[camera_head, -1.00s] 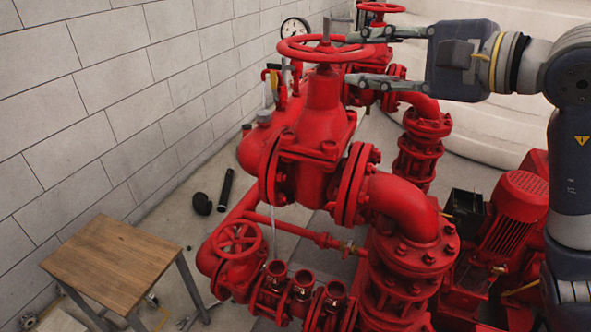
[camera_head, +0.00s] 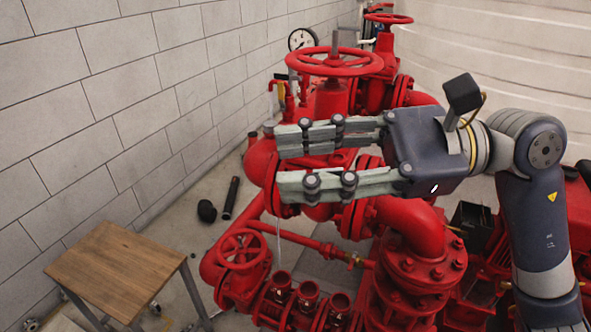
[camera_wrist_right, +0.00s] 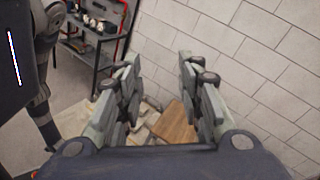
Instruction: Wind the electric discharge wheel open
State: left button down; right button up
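A large red handwheel (camera_head: 330,70) sits level on top of the near red valve, with a grey stem rising through its hub. Two other red wheels show: one farther back (camera_head: 388,18) and a small one low on the left (camera_head: 240,262). Which is the electric discharge wheel is not labelled. My right gripper (camera_head: 277,163) is open and empty, its fingers pointing left in front of the valve body, below and nearer than the large wheel. It hides much of that body. In the right wrist view, its two fingers (camera_wrist_right: 158,100) are apart with no wheel between them. My left gripper is not in view.
A wooden-topped table (camera_head: 112,268) stands at the lower left; the right wrist view shows a wooden surface (camera_wrist_right: 175,122) beyond the fingers. A block wall (camera_head: 110,120) runs along the left. A pressure gauge (camera_head: 301,40) stands behind the large wheel. Red pipes and flanges fill the space below.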

aim_at(334, 66)
jog(key=i+j+z, duration=0.2)
jog(key=z, duration=0.15)
jog(key=i+j+z, duration=0.1)
jog(key=j+z, duration=0.25)
